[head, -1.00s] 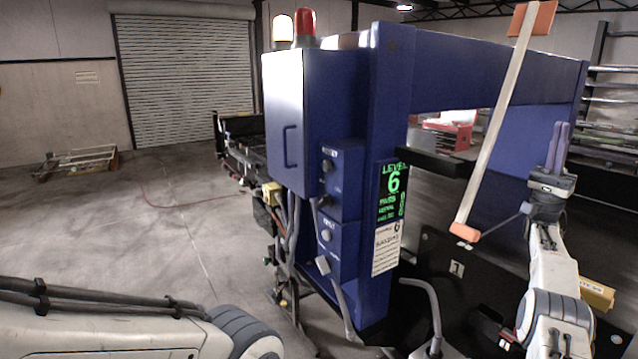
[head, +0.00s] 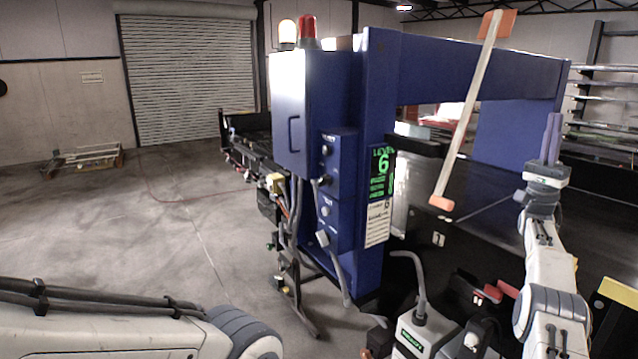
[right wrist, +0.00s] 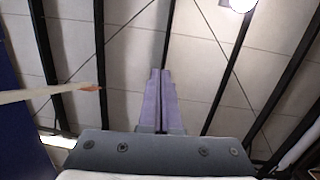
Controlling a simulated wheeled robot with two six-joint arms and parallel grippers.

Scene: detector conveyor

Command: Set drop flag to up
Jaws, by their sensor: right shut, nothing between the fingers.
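The drop flag (head: 465,110) is a pale bar with an orange plate at its top end and an orange block at its lower end. It leans steeply, top end to the right, in front of the blue detector frame. In the right wrist view part of a pale bar with an orange tip (right wrist: 45,94) comes in from the left. My right gripper (head: 551,138) points up, to the right of the flag and apart from it. Its fingers (right wrist: 160,98) are together and empty. Of my left arm only a link shows; its gripper is out of view.
The blue detector housing (head: 300,110) carries a green "Level 6" display (head: 383,172) and lamps on top. The black conveyor (head: 485,215) passes under the blue arch. A grey box with a green label (head: 425,335) stands in front.

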